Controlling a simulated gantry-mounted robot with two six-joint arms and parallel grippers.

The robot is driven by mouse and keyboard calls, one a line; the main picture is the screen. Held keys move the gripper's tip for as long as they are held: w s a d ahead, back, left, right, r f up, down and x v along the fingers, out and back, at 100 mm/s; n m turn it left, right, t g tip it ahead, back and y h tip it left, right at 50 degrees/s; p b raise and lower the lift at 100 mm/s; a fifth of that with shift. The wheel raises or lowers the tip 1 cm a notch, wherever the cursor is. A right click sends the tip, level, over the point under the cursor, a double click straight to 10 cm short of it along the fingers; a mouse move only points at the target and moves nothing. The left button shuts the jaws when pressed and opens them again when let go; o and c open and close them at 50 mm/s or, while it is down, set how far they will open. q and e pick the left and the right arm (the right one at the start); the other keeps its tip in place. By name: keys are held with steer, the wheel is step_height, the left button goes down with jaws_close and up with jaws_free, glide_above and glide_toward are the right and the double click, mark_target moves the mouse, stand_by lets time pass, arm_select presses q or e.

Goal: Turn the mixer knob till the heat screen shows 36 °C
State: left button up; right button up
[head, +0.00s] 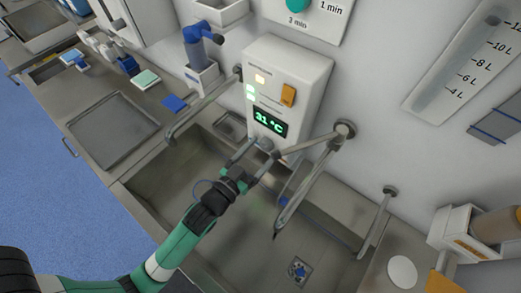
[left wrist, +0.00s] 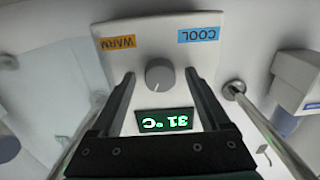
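The mixer box (head: 287,80) is a white unit on the wall. Its heat screen (head: 268,121) reads 31 °C in green. The same screen shows upside down in the left wrist view (left wrist: 166,121). My left gripper (head: 258,150) is just below the box. In the left wrist view its open fingers (left wrist: 159,76) stand either side of the knob, with a visible gap on each side. My right gripper is not in view.
Long tap levers (head: 300,190) and a left spout (head: 195,110) flank the box, close to my left gripper. A steel sink (head: 160,185) lies below. A blue dispenser (head: 196,45) stands at the left, and a white and tan dispenser (head: 470,230) at the right.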

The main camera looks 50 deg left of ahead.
arm_select(q)
jaws_close()
stand_by(0.3)
steer(key=m+p, duration=0.2)
steer(key=m, duration=0.1)
steer(key=shift+r, duration=0.15)
steer(key=m+p, duration=0.2)
steer(key=m, duration=0.2)
steer(key=shift+a, duration=0.1)
steer(key=m+p, duration=0.1)
steer(key=m, duration=0.2)
steer(key=shift+m, duration=0.3)
steer(key=m+p, duration=0.1)
steer(key=m, duration=0.3)
steer(key=shift+m, duration=0.3)
